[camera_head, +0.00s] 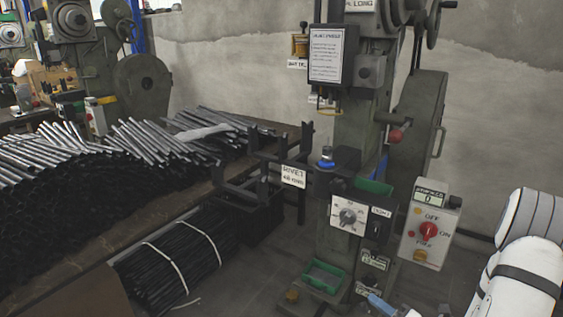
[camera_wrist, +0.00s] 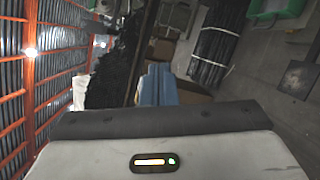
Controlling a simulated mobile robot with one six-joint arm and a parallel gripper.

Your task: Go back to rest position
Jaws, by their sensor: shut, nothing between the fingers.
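My gripper (camera_wrist: 158,86) shows in the wrist view as blue fingers close together, with nothing between them. Below it is the grey wrist housing. In the head view a blue piece that looks like my gripper's tip (camera_head: 380,304) shows at the bottom edge, low in front of the rivet press (camera_head: 345,190). The rest of the gripper is out of the frame there. My white arm is at the right edge, to the right of the control box (camera_head: 428,225) with its red knob.
Black and silver rods (camera_head: 90,165) are piled on a bench to the left. A strapped bundle of rods (camera_head: 170,262) lies below and also shows in the wrist view (camera_wrist: 218,42). A green tray (camera_head: 325,277) is at the press's foot. Orange racks (camera_wrist: 30,70) stand left in the wrist view.

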